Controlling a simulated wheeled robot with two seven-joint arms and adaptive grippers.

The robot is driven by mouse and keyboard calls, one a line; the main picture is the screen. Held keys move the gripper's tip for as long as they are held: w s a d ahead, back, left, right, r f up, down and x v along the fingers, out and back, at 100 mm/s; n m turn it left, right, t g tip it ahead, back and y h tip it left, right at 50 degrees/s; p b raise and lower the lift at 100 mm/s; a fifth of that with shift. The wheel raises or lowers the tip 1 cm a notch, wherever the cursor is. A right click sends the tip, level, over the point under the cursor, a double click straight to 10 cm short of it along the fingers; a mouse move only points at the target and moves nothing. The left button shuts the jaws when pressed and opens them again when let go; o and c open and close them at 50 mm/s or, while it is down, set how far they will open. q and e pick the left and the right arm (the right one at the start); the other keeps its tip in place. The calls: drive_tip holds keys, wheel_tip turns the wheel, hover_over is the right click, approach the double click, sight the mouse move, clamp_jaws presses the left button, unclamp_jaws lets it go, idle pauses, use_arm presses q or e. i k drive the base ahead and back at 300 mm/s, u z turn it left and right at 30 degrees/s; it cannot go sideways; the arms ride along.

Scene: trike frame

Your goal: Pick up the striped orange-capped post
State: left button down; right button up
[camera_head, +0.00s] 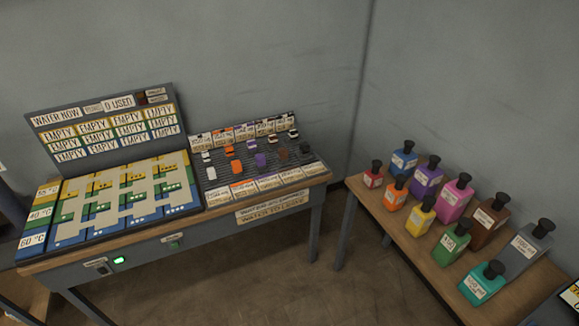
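Neither of my grippers is in the camera_head view. The dark slatted panel (272,166) on the right part of the long table carries rows of small white, orange, purple, brown and black pieces. Two small orange pieces, one farther back (229,152) and one nearer (236,167), stand in its left half. They are too small here for me to tell whether either is a striped post with an orange cap. Labels line the back and front of the panel.
A board of EMPTY labels (104,128) stands behind a coloured grid (122,200) on the long table (180,236). Several dark-capped coloured bottles, including an orange one (395,195), stand on the right-hand table (402,238). Open floor (270,285) lies between the tables.

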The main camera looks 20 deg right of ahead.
sight(229, 148)
drive_tip(key=z, duration=0.95)
drive_tip(key=i, duration=1.4)
drive_tip(key=u, duration=0.95)
drive_tip(key=i, duration=0.85)
drive_tip(key=u, duration=1.05)
